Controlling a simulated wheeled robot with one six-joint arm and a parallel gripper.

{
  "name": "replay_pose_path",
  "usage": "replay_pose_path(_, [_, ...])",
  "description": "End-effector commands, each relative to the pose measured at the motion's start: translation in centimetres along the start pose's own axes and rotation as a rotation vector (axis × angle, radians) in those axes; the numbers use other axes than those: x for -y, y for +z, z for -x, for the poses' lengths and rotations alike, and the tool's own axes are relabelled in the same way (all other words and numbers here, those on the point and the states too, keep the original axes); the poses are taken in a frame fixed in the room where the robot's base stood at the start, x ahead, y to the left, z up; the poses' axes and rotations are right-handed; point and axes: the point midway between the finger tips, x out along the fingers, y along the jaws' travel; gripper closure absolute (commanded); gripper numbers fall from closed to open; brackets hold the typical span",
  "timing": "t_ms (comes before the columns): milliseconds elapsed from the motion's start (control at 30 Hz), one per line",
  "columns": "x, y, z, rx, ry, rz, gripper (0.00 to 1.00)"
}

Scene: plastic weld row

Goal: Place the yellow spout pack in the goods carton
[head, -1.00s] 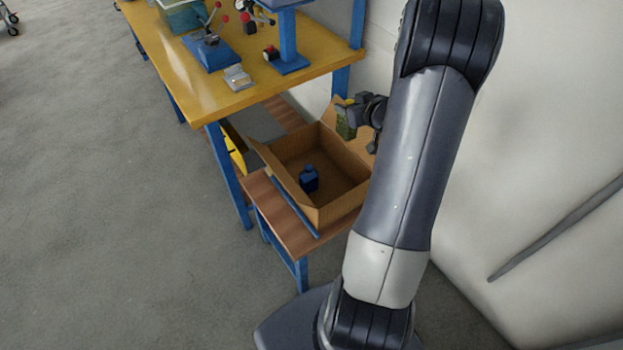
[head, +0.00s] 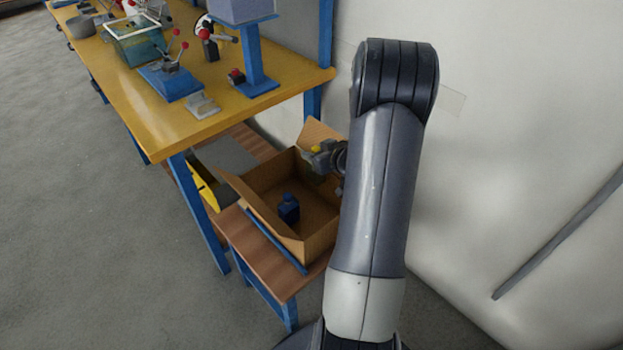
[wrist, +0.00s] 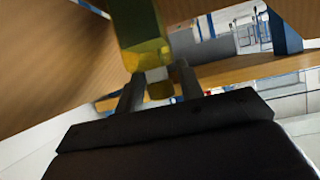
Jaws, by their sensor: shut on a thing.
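The yellow spout pack shows a yellow cap (head: 316,149) in the head view, with its darker body below at the carton's back right side. In the wrist view the pack (wrist: 143,40) is large, yellow-green and see-through, between the fingers. My gripper (head: 326,160) is shut on it; its fingers also show in the wrist view (wrist: 160,87). The goods carton (head: 318,243) is open brown cardboard with raised flaps. The gripper and pack are over or just inside its back part; the exact depth cannot be told.
A dark blue bottle (head: 288,208) stands inside the carton. The carton sits on a low wooden bench (head: 263,261) with blue legs. A yellow-topped workbench (head: 180,125) with fixtures stands behind left. A pale wall is close on the right.

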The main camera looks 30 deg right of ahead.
Motion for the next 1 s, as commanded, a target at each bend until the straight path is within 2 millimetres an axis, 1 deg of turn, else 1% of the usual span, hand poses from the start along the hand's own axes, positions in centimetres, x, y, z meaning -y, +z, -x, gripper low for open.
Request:
replay_pose_path(33, [0.0, 0.7, -0.4, 0.0, -0.001, -0.001, 1.0])
replay_pose_path(167, [0.0, 1.3, -0.7, -0.002, -0.001, 0.0, 1.0])
replay_pose_path(400, [0.0, 4.2, -2.1, 0.0, -0.001, -0.001, 1.0])
replay_pose_path(667, [0.0, 4.2, -2.1, -0.002, 0.0, 0.001, 1.0])
replay_pose_path(1000, [0.0, 5.2, -2.6, -0.001, 0.0, 0.001, 1.0])
